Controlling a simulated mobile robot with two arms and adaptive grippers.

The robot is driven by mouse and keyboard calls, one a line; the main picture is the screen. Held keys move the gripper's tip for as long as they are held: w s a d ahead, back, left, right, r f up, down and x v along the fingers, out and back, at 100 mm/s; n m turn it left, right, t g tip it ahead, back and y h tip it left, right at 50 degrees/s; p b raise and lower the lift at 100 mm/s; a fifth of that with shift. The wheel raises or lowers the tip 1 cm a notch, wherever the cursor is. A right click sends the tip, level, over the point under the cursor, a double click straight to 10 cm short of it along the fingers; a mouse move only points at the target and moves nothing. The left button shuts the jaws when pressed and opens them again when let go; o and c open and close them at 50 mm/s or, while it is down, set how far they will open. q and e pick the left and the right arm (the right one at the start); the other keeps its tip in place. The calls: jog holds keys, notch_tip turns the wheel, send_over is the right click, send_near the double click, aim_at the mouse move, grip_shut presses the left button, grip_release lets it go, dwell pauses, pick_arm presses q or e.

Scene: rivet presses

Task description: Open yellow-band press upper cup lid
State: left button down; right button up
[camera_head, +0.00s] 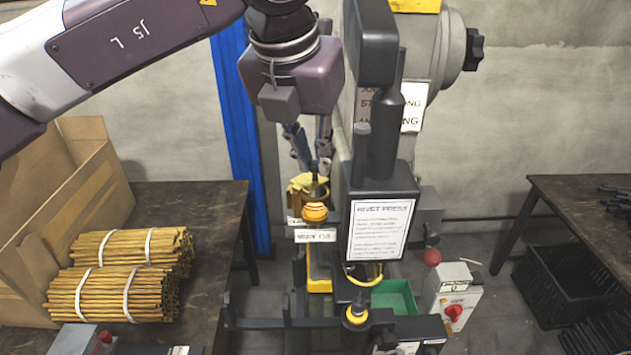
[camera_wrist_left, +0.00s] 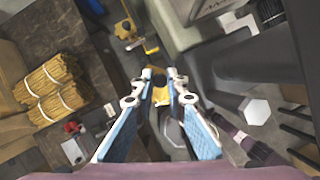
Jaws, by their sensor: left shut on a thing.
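The rivet press (camera_head: 380,180) stands upright in the middle, with a yellow band (camera_head: 415,5) at its top edge. On its left side is the upper cup (camera_head: 315,213), orange-yellow and rounded, above a small white label. A yellow-brown piece (camera_head: 308,184), apparently the lid, shows just above and behind it. My left gripper (camera_head: 318,176) points down at this piece and is shut on it. In the left wrist view the fingers (camera_wrist_left: 159,75) flank a dark round part, with yellow (camera_wrist_left: 161,97) between them. The fingers hide much of the contact, and the lid's exact angle cannot be told. My right gripper is out of view.
A lower yellow cup (camera_head: 356,314) sits near the press's base. A dark table (camera_head: 215,225) at left holds bundles of sticks (camera_head: 115,290) and a cardboard box (camera_head: 85,180). A green bin (camera_head: 395,297), a red-knobbed control box (camera_head: 455,305) and a black crate (camera_head: 560,285) stand right.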

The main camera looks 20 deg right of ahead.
pick_arm(q)
jog(key=shift+w+f+n+y+b, duration=0.2)
jog(key=shift+n+y+b, duration=0.1)
jog(key=shift+n+b, duration=0.55)
jog(key=n, duration=0.1)
jog(key=n+y+b, duration=0.1)
jog(key=n, duration=0.1)
jog(key=shift+w+a+r+t, duration=0.1)
jog(key=shift+w+a+t, duration=0.1)
jog(key=shift+w+t, duration=0.15)
jog(key=n, duration=0.2)
jog(key=n+y+b, duration=0.1)
jog(key=shift+w+a+r, duration=0.1)
jog(key=shift+w+a, duration=0.15)
jog(key=shift+a, duration=0.05)
jog(key=shift+w+a+n+y, duration=0.2)
jog(key=shift+n+y, duration=0.3)
jog(key=shift+n, duration=0.45)
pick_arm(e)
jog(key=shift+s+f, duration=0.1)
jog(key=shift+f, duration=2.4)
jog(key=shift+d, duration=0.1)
pick_arm(q)
jog(key=c, duration=1.9)
grip_release()
jog(key=shift+c, duration=0.2)
jog(key=shift+s+r, duration=0.1)
